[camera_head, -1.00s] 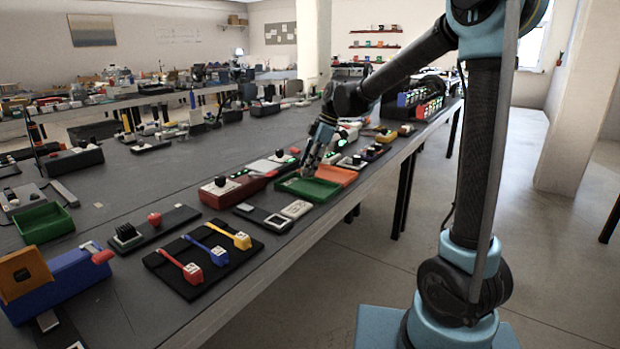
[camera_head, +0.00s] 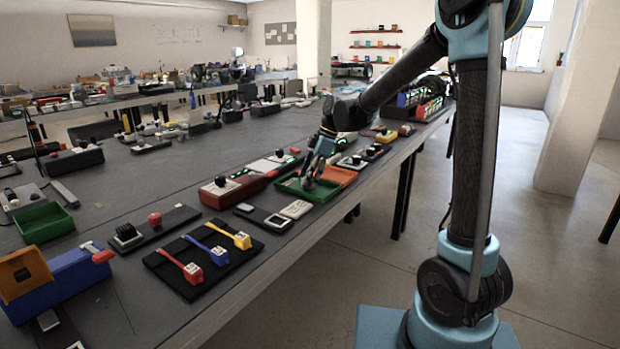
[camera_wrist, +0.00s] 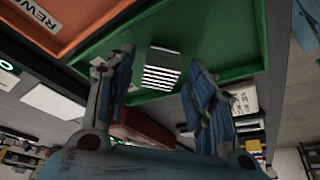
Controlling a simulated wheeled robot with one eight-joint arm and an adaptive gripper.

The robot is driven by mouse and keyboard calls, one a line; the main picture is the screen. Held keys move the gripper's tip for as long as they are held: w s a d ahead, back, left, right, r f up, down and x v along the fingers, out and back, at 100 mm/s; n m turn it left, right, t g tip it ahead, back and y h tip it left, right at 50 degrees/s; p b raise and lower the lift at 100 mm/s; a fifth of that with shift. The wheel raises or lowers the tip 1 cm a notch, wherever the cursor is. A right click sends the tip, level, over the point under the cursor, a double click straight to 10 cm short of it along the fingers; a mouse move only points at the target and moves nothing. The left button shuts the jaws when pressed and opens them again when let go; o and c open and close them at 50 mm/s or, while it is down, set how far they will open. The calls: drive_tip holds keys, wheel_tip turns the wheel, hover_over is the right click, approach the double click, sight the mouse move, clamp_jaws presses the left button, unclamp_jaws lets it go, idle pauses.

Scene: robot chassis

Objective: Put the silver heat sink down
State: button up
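The silver heat sink (camera_wrist: 162,68), a small block with bright fins, shows in the wrist view against the floor of the green tray (camera_wrist: 225,35). It appears to lie in the tray. My gripper (camera_wrist: 160,92) is open, with one blue-padded finger on each side of the heat sink and visible gaps between. In the head view my gripper (camera_head: 313,180) is low over the green tray (camera_head: 318,197). The heat sink cannot be made out there.
An orange tray (camera_head: 340,174) adjoins the green tray; it also shows in the wrist view (camera_wrist: 85,20). A red device (camera_head: 225,188) stands to the left. White and dark meters lie in front. The table's front edge is close on the right.

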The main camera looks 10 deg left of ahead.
drive_tip(key=v, duration=1.2)
drive_tip(key=s+d+m+t, duration=0.1)
drive_tip(key=s+d+m, duration=0.35)
drive_tip(key=d, duration=0.65)
drive_tip(key=s+d+f+m+t+h, duration=0.1)
drive_tip(key=s+d+f+m+h, duration=0.1)
drive_tip(key=s+d+f+m, duration=0.7)
drive_tip(key=s+d+f+m+t+h, duration=0.2)
drive_tip(key=s+d+f+m, duration=0.6)
drive_tip(key=s+d, duration=0.4)
drive_tip(key=d+f, duration=0.1)
drive_tip(key=d, duration=0.3)
drive_tip(key=shift+s+m, duration=0.15)
drive_tip(key=shift+m, duration=0.2)
